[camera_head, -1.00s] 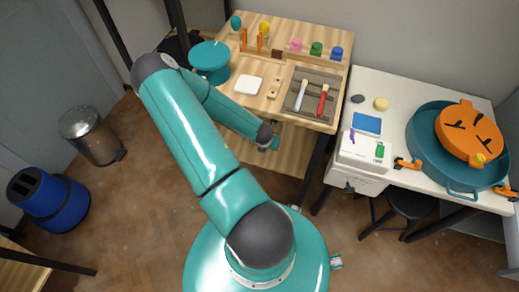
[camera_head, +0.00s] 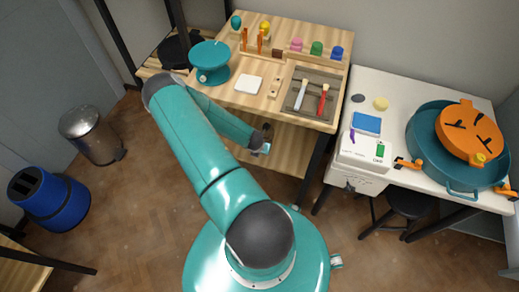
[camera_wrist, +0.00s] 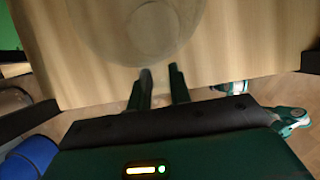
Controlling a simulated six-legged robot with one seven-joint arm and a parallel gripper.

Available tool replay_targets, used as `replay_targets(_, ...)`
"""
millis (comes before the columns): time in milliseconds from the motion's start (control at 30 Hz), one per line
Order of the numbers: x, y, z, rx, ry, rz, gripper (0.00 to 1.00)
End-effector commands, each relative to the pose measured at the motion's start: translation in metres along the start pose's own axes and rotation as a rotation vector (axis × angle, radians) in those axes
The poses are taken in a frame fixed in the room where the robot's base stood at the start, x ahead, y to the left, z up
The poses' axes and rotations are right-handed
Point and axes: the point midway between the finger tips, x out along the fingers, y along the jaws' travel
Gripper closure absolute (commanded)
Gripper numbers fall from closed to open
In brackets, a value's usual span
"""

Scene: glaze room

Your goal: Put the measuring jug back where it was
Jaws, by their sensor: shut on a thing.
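The measuring jug (camera_wrist: 153,30) shows in the wrist view as a faint, clear round shape just beyond my fingertips, seen against pale wood. My gripper (camera_wrist: 161,74) has its two dark fingers close around something at the jug's near edge, probably its handle, though the grip is hard to make out. In the head view my gripper (camera_head: 262,148) is low at the front of the wooden table, over its lower shelf (camera_head: 283,152). The jug cannot be made out there. I cannot tell whether it touches the shelf.
The wooden table (camera_head: 240,101) above holds a teal banding wheel (camera_head: 210,56), a white tile (camera_head: 249,84), brushes and small coloured jars. A white table (camera_head: 400,92) with a scale (camera_head: 364,150) and a teal basin (camera_head: 425,135) stands right. A metal bin (camera_head: 92,135) and blue bin (camera_head: 48,198) stand left.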

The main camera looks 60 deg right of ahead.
Motion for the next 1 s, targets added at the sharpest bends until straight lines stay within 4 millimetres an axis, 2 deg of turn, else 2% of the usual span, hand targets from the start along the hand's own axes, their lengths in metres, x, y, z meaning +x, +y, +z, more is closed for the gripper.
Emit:
replay_targets(33,0.002,0.000,-0.001,-0.001,0.000,-0.001,1.00)
replay_targets(67,0.002,0.000,-0.001,-0.001,0.000,0.000,0.76)
replay_targets(167,0.001,0.000,-0.001,-0.001,0.000,0.000,0.58)
replay_targets(467,0.000,0.000,0.000,0.000,0.000,0.000,0.58)
replay_targets(567,-0.006,0.001,0.001,-0.001,-0.001,0.001,0.58)
replay_targets(667,-0.020,0.001,0.001,-0.002,-0.001,0.002,0.58)
replay_targets(1000,-0.091,0.001,0.001,0.000,-0.001,0.003,0.58)
